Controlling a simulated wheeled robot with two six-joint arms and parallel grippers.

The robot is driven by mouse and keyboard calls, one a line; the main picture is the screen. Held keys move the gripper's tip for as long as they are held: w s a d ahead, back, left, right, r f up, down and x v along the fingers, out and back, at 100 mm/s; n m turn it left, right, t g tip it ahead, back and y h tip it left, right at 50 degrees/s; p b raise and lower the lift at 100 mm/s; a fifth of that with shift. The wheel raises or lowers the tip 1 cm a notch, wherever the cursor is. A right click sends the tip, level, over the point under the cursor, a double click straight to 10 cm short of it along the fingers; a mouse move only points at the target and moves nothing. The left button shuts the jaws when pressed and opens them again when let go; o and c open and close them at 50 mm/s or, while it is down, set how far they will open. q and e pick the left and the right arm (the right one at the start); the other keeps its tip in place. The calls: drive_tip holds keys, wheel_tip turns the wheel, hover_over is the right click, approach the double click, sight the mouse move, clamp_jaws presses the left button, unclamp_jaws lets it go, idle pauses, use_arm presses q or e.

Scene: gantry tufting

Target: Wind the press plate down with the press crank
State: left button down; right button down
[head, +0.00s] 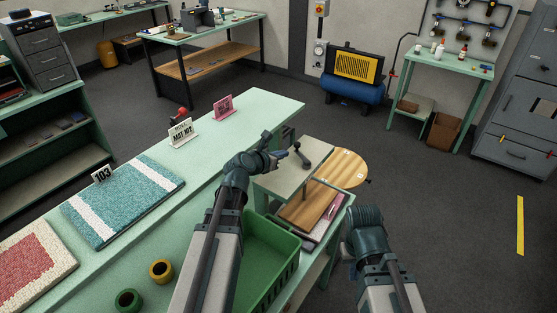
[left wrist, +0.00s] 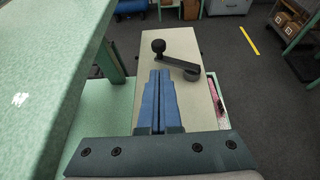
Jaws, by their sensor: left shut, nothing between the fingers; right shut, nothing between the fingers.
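The press crank (head: 300,155) is a dark arm with a round black knob, on top of the press's pale top panel (head: 277,182). In the left wrist view the crank (left wrist: 178,62) has its knob up at the left end and its hub at the right. My left gripper (head: 282,153) is shut and empty, just left of the crank and apart from it; its blue fingers (left wrist: 159,75) point towards the knob. Under the panel is a wooden board (head: 307,204); I cannot tell whether it is the press plate. My right gripper (head: 352,270) is shut, low at the right, mostly hidden by its arm.
A green crate (head: 290,262) stands in front of the press. The green bench (head: 225,160) holds a teal tufted mat (head: 125,200), small signs and two yarn rolls. A round wooden disc (head: 345,168) is right of the press.

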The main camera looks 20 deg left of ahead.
sight(296, 147)
use_arm(q)
drive_tip(key=shift+w+r+b+x, duration=0.1)
drive_tip(key=shift+r+b+x, duration=0.1)
drive_tip(key=shift+x, duration=0.8)
drive_tip(key=shift+w+r+b+x, duration=0.1)
drive_tip(key=shift+r+x, duration=0.05)
drive_tip(key=shift+x, duration=0.8)
drive_tip(key=shift+w+r+b+x, duration=0.1)
drive_tip(key=shift+r+x, duration=0.1)
drive_tip(key=shift+x, duration=0.8)
drive_tip(key=shift+d, duration=0.1)
